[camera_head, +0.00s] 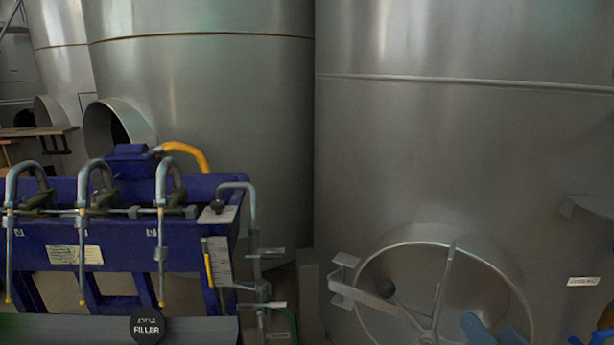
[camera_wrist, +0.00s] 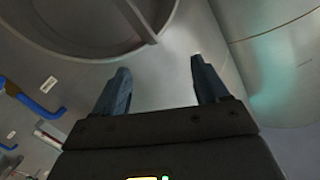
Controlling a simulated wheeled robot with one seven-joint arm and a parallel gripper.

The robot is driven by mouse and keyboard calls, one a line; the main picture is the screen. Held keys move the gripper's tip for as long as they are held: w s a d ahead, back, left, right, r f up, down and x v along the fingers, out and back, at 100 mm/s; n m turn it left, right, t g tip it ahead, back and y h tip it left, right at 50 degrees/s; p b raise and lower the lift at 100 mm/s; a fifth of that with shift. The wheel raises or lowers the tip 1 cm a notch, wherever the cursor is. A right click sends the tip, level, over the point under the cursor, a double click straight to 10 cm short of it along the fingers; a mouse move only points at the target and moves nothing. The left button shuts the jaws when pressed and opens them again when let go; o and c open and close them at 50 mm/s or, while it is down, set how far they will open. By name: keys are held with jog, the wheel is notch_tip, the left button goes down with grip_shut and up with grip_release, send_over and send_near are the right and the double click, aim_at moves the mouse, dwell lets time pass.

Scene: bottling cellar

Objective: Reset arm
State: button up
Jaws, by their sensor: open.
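My gripper (camera_wrist: 160,66) shows in the wrist view with its two dark blue-grey fingers spread wide apart. Nothing is between the fingers. They are in front of a large grey metal tank (camera_wrist: 185,45), with a round hatch (camera_wrist: 85,20) beyond the left finger. I cannot tell whether the fingertips touch the tank.
A blue bottle filler (camera_head: 185,240) with several curved metal spouts stands at the left. Large steel tanks (camera_head: 420,140) fill the back. A round hatch with a handle (camera_head: 437,280) is low on the right tank. Blue-handled parts (camera_wrist: 45,108) lie left in the wrist view.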

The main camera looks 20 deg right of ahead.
jog(key=s+a+f+n+y, duration=0.25)
jog(key=s+a+f, duration=0.25)
jog(key=s+a, duration=0.65)
jog(key=s+a+r+n+y, duration=0.1)
jog(key=s+a+n, duration=0.1)
jog(key=s, duration=0.5)
jog(key=s+a+r+n+g+y, duration=0.1)
jog(key=s+a+n, duration=0.1)
jog(key=s, duration=0.6)
jog(key=shift+a+r+n, duration=0.25)
jog(key=shift+a+n, duration=0.05)
jog(key=shift+n, duration=0.55)
jog(key=shift+s, duration=0.1)
